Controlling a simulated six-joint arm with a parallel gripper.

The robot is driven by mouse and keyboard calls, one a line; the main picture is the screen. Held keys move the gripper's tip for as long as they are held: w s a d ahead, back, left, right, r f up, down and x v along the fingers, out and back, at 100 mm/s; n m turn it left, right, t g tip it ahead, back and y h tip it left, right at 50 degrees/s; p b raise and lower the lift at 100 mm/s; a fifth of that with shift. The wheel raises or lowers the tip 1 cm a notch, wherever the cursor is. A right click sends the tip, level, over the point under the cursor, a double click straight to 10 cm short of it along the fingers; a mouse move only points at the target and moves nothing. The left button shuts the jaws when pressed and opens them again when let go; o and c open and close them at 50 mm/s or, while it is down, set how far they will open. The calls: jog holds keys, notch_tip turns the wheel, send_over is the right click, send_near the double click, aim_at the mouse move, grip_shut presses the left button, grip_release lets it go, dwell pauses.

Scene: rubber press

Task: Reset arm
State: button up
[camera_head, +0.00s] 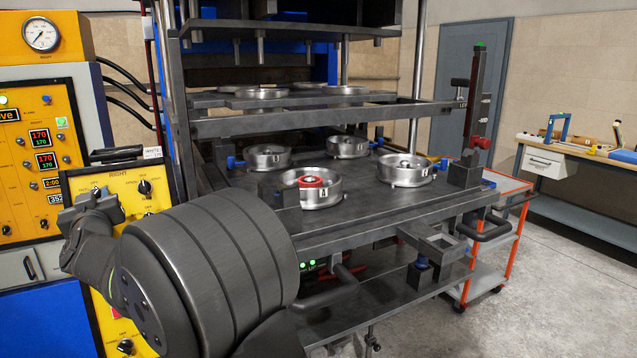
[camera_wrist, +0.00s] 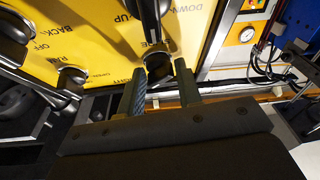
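My gripper (camera_head: 84,198) is at the left in the head view, close in front of the yellow control panel (camera_head: 122,188) labelled RIGHT. In the wrist view its two fingers (camera_wrist: 163,88) stand apart with a gap between them. A black knob (camera_wrist: 158,68) on the yellow panel shows just beyond the fingertips, in line with the gap. I see nothing held, and I cannot tell whether a finger touches the knob. My dark arm covers part of the panel in the head view.
The press table (camera_head: 440,198) holds several round metal moulds; the front one, marked A (camera_head: 322,187), has a red piece inside. A black handle (camera_head: 328,290) juts from the table's front. A red-framed cart (camera_head: 511,240) and a workbench (camera_head: 570,165) stand at right. Open floor lies at lower right.

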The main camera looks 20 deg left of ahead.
jog(key=n+g, duration=0.2)
jog(key=n, duration=0.2)
jog(key=n+g+y, duration=0.1)
jog(key=n+g, duration=0.1)
jog(key=n, duration=0.2)
jog(key=shift+w+d+r+y, duration=0.1)
jog(key=shift+w+d+y, duration=0.05)
jog(key=shift+y, duration=0.15)
jog(key=shift+n+g, duration=0.3)
